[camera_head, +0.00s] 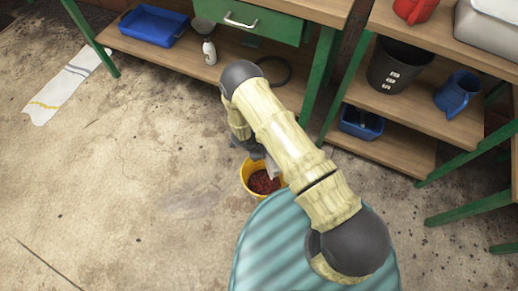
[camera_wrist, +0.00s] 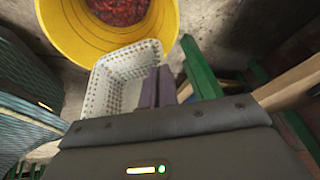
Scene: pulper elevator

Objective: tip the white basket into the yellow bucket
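The yellow bucket (camera_head: 247,178) stands on the floor below my arm, with dark red contents inside. It also fills the top of the wrist view (camera_wrist: 58,28). The white basket (camera_wrist: 110,88) has small holes and hangs tilted beside the bucket's rim in the wrist view; the part of its inside that shows is empty. Only a pale sliver of the basket (camera_head: 272,167) shows in the head view, above the bucket. My gripper (camera_wrist: 160,84) has its fingers close together at the basket's right edge and appears shut on it. In the head view my arm mostly hides the gripper.
A green-legged bench with a drawer (camera_head: 255,20) stands behind, with a blue tray (camera_head: 154,25) and white bottle (camera_head: 209,52) on its shelf. A shelf unit at right holds a black bucket (camera_head: 396,68) and blue jug (camera_head: 457,94). The floor at left is open, with a cloth (camera_head: 66,84).

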